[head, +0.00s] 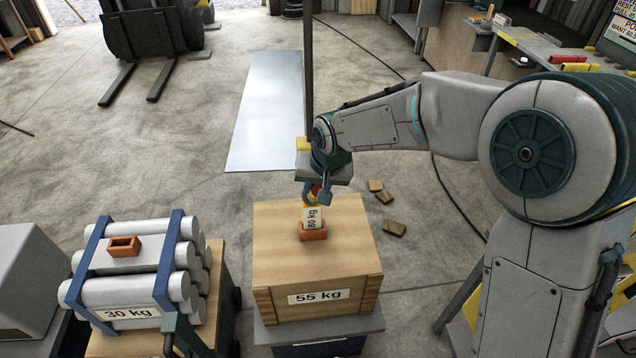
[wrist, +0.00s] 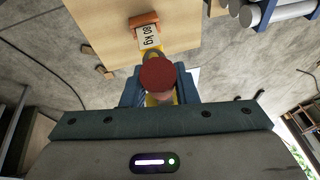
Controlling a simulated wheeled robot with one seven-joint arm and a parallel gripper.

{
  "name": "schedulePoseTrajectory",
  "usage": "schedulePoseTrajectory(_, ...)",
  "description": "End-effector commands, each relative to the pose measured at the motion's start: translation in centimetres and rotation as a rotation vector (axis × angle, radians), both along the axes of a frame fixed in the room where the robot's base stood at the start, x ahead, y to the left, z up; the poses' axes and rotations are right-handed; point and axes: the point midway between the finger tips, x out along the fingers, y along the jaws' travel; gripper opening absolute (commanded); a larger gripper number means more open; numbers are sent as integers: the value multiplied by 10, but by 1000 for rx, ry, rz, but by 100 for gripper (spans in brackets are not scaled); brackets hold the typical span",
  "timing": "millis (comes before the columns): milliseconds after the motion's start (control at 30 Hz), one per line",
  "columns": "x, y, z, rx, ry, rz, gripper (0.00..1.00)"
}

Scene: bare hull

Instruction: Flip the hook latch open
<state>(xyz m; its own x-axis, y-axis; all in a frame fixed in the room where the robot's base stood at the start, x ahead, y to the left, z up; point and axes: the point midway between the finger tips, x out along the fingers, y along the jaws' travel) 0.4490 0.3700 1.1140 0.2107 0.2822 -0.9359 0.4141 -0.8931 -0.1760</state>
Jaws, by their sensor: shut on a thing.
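My gripper (head: 312,190) points down over a wooden crate (head: 275,260) marked "55 kg". In the wrist view, the jaws (wrist: 160,95) are shut on a small yellow piece with a round dark red cap (wrist: 158,74). A white tag reading "80 kg" (head: 311,217) extends from the held piece towards an orange-brown rectangular socket (head: 313,235) on the crate top. The tag (wrist: 149,37) and socket (wrist: 144,19) also show in the wrist view. Whether the tag sits inside the socket or in front of it, I cannot tell.
A strapped stack of grey pipes (head: 130,280) marked "30 kg" stands left of the crate, with a similar orange-brown socket (head: 124,246) on top. Small wooden blocks (head: 384,197) lie on the floor. A forklift (head: 150,35) stands behind.

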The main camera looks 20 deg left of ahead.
Motion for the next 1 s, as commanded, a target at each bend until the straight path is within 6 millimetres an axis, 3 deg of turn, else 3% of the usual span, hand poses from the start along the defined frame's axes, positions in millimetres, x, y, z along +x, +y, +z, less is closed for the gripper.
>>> schedulePoseTrajectory(100,0,1,1,3,0,-1,0)
schedulePoseTrajectory(133,0,1,1,3,0,-1,35)
schedulePoseTrajectory(200,0,0,1,3,1,-2,49)
schedulePoseTrajectory(633,-1,-3,11,2,-4,-4,49)
schedulePoseTrajectory(767,-6,-9,29,4,-5,-3,49)
schedulePoseTrajectory(1000,-17,-23,78,5,-6,-3,49)
